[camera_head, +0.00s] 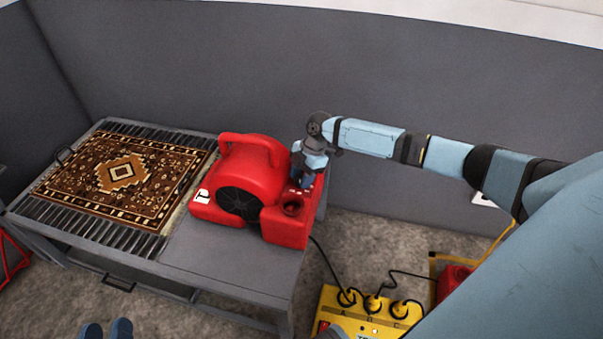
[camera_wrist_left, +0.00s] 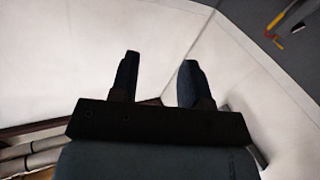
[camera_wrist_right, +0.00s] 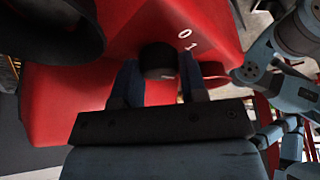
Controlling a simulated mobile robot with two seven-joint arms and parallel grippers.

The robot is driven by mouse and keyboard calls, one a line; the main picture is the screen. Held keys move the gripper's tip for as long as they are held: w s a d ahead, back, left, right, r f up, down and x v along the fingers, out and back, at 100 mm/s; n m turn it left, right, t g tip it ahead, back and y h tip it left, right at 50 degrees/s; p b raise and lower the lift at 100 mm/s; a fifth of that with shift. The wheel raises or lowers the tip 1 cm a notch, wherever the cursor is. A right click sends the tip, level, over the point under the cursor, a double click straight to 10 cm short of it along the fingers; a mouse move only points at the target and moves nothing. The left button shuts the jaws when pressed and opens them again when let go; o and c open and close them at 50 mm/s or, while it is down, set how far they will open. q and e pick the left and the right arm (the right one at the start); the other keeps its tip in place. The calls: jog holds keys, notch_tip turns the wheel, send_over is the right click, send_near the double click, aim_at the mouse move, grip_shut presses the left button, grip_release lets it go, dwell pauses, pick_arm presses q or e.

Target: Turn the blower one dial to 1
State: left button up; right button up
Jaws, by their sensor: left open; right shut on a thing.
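The red blower (camera_head: 252,165) stands on the right part of the grey table, with a white label on its near left side. In the right wrist view its black dial (camera_wrist_right: 158,60) sits between my right fingers, with white marks 0 and 1 beside it on the red panel (camera_wrist_right: 130,22). My right gripper (camera_wrist_right: 157,82) is shut on the dial; in the head view it (camera_head: 305,182) is at the blower's right end and hides the dial. I cannot tell which mark the dial points to.
A patterned rug (camera_head: 122,175) lies on the slatted left part of the table (camera_head: 225,262). A yellow socket box (camera_head: 350,310) with black cables stands on the floor at right. A grey wall (camera_head: 220,60) is close behind the table.

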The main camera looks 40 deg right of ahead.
jog(key=n+g, duration=0.1)
jog(key=n, duration=0.1)
jog(key=shift+n, duration=0.4)
jog(key=n, duration=0.2)
jog(key=n+g+h, duration=0.1)
jog(key=n, duration=0.1)
jog(key=shift+w+a+g, duration=0.1)
jog(key=shift+g, duration=0.2)
pick_arm(q)
jog(key=shift+a+f, duration=0.2)
jog(key=shift+f, duration=0.3)
pick_arm(e)
jog(key=shift+n, duration=0.5)
pick_arm(q)
jog(key=shift+s, duration=0.1)
pick_arm(e)
jog(key=shift+n, duration=0.3)
jog(key=o, duration=0.9)
pick_arm(q)
jog(key=shift+r, duration=0.1)
